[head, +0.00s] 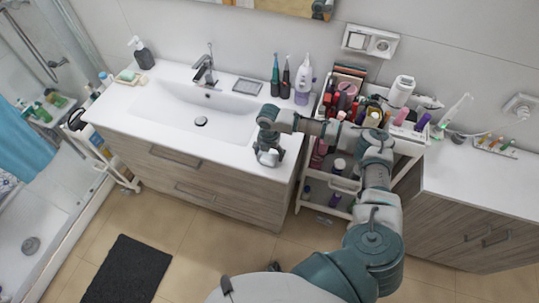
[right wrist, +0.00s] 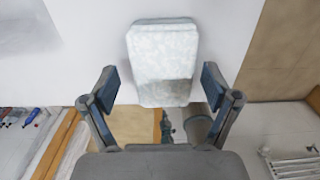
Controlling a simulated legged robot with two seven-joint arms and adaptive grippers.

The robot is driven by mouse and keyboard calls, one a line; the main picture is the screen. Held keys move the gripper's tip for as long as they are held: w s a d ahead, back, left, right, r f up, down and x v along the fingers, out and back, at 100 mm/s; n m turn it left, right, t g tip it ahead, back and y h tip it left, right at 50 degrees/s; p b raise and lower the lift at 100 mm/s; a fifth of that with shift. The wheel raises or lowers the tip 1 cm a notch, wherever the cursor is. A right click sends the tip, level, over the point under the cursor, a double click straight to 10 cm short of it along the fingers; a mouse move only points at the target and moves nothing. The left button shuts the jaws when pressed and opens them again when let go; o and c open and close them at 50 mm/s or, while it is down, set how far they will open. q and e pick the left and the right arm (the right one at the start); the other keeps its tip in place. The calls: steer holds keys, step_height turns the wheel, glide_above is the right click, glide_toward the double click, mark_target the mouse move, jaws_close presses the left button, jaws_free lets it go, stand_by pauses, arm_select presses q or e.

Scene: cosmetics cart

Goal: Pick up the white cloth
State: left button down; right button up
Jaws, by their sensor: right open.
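The white cloth (right wrist: 162,48) shows in the right wrist view as a pale, mottled, folded pad with rounded corners. It lies on the white countertop, close to the counter's edge, with a grey shadow over its lower part. My right gripper (right wrist: 160,82) is open and empty, its two fingers to the left and right of the cloth's lower part. No contact with the cloth shows. In the head view the right gripper (head: 268,157) is over the right front part of the sink counter, and I cannot make out the cloth there. My left gripper is not in view.
The sink counter (head: 130,105) carries a basin, a tap (head: 205,65) and a dark soap bottle (head: 142,53). A cart (head: 343,184) full of cosmetics stands to its right. Electric toothbrushes (head: 285,77) stand at the counter's back. A dark mat (head: 127,270) lies on the floor.

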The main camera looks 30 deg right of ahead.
mark_target(270, 153)
steer(key=shift+d+f, duration=0.1)
steer(key=shift+f, duration=0.3)
steer(key=shift+d, duration=0.15)
steer(key=shift+c, duration=0.7)
steer(key=shift+d, duration=0.15)
steer(key=c, duration=1.3)
steer(key=shift+a, duration=0.2)
steer(key=shift+r, duration=0.1)
steer(key=shift+r, duration=0.65)
step_height(270, 153, up, 2)
steer(key=shift+r, duration=0.15)
steer(key=s+a, duration=0.2)
steer(key=s, duration=0.3)
steer(key=s+a+r, duration=0.1)
steer(key=s+a, duration=0.1)
steer(key=s, duration=0.2)
steer(key=s+a, duration=0.2)
steer(key=s, duration=0.3)
steer(key=shift+s+a+r, duration=0.15)
steer(key=shift+s+a, duration=0.1)
steer(key=shift+s, duration=0.05)
